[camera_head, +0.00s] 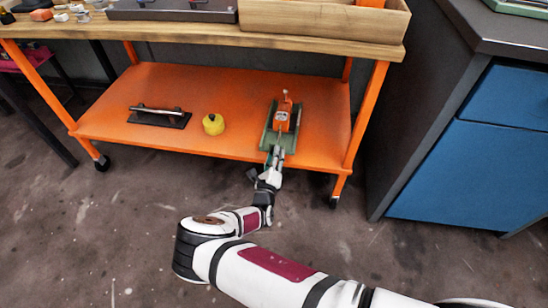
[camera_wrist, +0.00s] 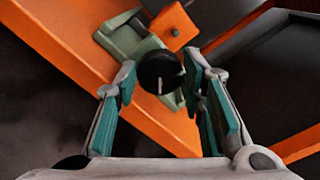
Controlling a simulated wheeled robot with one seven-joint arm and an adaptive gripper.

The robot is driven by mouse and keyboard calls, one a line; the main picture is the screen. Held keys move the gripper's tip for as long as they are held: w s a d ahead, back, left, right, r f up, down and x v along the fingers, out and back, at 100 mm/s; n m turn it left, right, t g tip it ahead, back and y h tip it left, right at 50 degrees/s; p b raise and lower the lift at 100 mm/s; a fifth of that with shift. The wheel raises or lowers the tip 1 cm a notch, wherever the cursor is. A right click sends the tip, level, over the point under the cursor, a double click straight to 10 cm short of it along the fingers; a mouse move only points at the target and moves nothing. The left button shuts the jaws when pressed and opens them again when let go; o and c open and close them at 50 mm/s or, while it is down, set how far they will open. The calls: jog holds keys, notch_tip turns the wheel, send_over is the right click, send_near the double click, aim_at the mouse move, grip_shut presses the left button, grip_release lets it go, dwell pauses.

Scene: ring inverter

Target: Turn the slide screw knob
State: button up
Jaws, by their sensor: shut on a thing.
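The slide screw device is a green base (camera_head: 268,137) with an orange block (camera_head: 282,121) on it, standing on the orange lower shelf. In the wrist view, the green base (camera_wrist: 122,37) and the orange block (camera_wrist: 173,27) lie beyond my fingers. The slide screw knob (camera_wrist: 158,70) is round and black, with a light mark on its face, at the near end of the device. My gripper (camera_head: 275,156) reaches in from the front of the shelf. In the wrist view, my gripper (camera_wrist: 161,84) has one teal-padded finger on each side of the knob and is shut on it.
The orange shelf (camera_head: 230,90) also holds a yellow round object (camera_head: 213,124) and a dark plate with a metal handle (camera_head: 160,117), both left of the device. A wooden tabletop (camera_head: 200,35) overhangs the shelf. An orange leg (camera_head: 364,115) and a blue-drawered cabinet (camera_head: 480,160) stand right.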

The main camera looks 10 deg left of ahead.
jog(key=shift+n, duration=0.4)
jog(key=o, duration=1.2)
jog(key=shift+c, duration=0.2)
jog(key=shift+f, duration=0.1)
jog(key=s, duration=0.8)
jog(key=shift+a, duration=0.15)
